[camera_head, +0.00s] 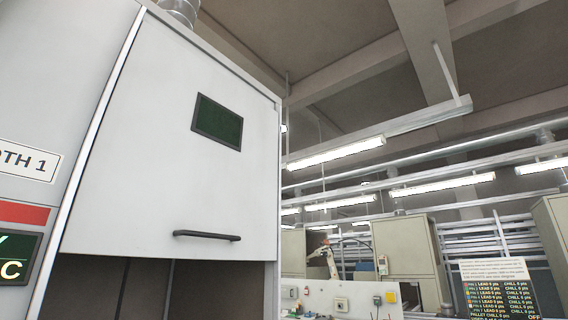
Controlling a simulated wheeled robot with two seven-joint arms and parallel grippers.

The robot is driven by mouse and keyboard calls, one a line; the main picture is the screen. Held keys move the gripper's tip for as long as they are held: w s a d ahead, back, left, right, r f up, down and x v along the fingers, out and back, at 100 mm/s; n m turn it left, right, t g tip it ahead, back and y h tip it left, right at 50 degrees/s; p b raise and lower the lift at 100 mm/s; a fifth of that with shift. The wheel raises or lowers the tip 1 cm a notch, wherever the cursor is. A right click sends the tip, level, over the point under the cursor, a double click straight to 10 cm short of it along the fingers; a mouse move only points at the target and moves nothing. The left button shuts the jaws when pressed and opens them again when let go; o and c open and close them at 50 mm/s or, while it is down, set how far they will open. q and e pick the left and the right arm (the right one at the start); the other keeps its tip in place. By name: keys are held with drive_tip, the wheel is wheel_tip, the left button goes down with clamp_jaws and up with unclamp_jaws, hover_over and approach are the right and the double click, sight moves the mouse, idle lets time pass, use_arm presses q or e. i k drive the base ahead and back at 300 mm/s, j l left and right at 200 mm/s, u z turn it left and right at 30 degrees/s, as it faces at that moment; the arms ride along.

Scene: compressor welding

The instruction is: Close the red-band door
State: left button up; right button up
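A large white door panel (170,140) fills the left of the view on the booth front. It has a small dark green window (217,121) and a black bar handle (207,236) near its bottom edge. Below the panel the booth opening (120,290) shows dark, so the panel does not cover it there. A red band (24,213) is on the grey booth wall left of the panel, under a sign ending in "OTH 1" (30,163). Neither of my grippers is in view.
A pale bench or panel (340,298) with small boxes, an orange-and-white robot arm (322,258), cabinets (405,250) and a text board (497,290) stand farther back at right.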

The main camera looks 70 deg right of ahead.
sight(182, 162)
drive_tip(key=z, duration=1.65)
